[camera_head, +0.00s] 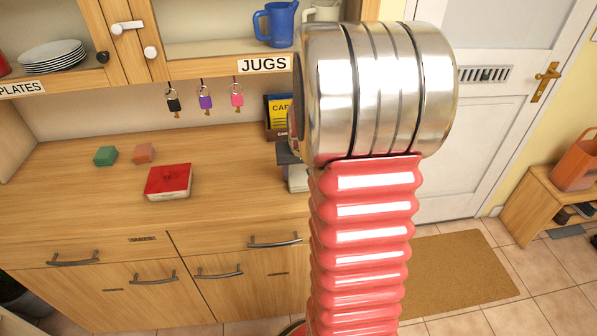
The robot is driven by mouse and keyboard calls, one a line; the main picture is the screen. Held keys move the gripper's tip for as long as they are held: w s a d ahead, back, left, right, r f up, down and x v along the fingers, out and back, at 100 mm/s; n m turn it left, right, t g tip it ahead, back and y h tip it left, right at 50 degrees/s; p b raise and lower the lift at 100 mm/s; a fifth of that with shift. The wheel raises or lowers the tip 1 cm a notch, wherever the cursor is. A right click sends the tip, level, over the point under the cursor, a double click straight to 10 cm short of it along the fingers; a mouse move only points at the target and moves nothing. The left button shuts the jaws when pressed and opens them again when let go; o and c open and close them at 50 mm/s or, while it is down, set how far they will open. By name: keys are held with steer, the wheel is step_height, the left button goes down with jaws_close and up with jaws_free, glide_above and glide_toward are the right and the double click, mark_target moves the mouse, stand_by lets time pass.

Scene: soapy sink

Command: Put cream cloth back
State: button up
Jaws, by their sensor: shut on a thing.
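I do not see the cream cloth in this view. My gripper is not in view either; only my arm shows, with its red ribbed sleeve and large shiny metal joint. The arm fills the centre right of the view and hides what lies behind it. I cannot tell from this view what my gripper holds.
A wooden counter (70,210) holds a red box (168,181), a green block (105,156) and an orange block (144,153). Keys (205,98) hang below a cupboard with plates (52,56) and a blue jug (276,24). A brown mat (455,274) lies before the door (470,130).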

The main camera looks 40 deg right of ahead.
steer(key=shift+f, duration=0.1)
steer(key=o, duration=1)
steer(key=shift+v, duration=6.1)
steer(key=s+a+r+n+t, duration=0.1)
steer(key=a+r, duration=0.1)
steer(key=a, duration=0.5)
steer(key=s+a+r+n, duration=0.2)
steer(key=a, duration=0.6)
steer(key=s+a+n+y, duration=0.1)
steer(key=s+a, duration=0.2)
steer(key=a, duration=0.1)
steer(key=s+a+n, duration=0.1)
steer(key=s+a, duration=0.2)
steer(key=a, duration=0.2)
steer(key=s+a+n+t+y, duration=0.1)
steer(key=s+a, duration=0.2)
steer(key=a, duration=0.2)
steer(key=shift+s+r+n+y, duration=0.25)
steer(key=shift+r+n+y, duration=0.05)
steer(key=shift+r+n, duration=0.1)
